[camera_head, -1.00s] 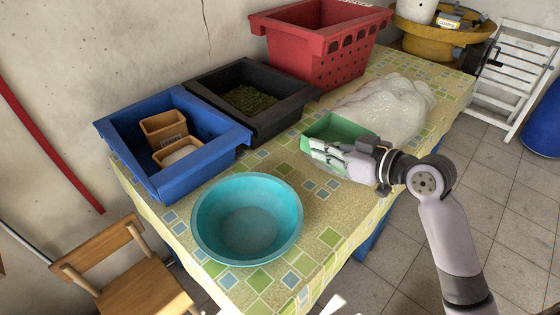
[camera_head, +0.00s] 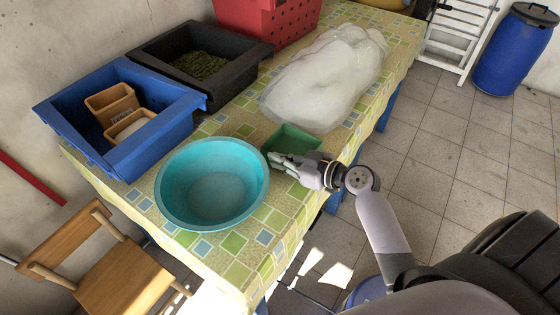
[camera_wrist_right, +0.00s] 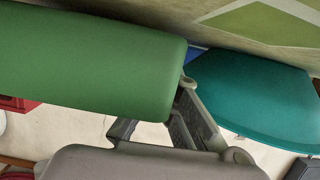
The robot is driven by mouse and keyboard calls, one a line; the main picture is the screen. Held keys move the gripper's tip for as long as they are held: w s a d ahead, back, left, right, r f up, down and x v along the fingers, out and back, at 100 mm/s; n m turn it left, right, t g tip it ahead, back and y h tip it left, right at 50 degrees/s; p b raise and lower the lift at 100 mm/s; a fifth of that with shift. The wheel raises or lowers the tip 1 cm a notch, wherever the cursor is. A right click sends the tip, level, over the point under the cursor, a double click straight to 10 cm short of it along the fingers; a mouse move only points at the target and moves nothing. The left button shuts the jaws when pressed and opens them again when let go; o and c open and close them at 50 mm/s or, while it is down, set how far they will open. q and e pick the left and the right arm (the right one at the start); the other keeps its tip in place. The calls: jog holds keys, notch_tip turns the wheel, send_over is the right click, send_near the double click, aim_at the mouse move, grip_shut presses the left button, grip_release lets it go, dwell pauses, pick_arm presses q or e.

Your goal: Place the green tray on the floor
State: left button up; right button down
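The green tray (camera_head: 293,137) is at the right edge of the table, between the teal bowl and the plastic bag. My right gripper (camera_head: 286,163) is at the tray's near side and appears shut on its wall. In the right wrist view the tray (camera_wrist_right: 90,60) fills the upper left, with the gripper fingers (camera_wrist_right: 188,108) at its edge. I cannot tell whether its underside touches the tablecloth. The tiled floor (camera_head: 450,135) lies to the right, beyond the table edge. My left gripper is not in view.
The teal bowl (camera_head: 212,215) stands left of the tray; the clear plastic bag (camera_head: 325,75) lies behind it. Blue (camera_head: 150,155), black (camera_head: 225,92) and red (camera_head: 265,22) crates line the wall side. A wooden chair (camera_head: 125,285) stands front left.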

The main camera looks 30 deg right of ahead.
jog(key=shift+f, duration=0.35)
jog(key=shift+f, duration=0.15)
jog(key=c, duration=1.8)
grip_release()
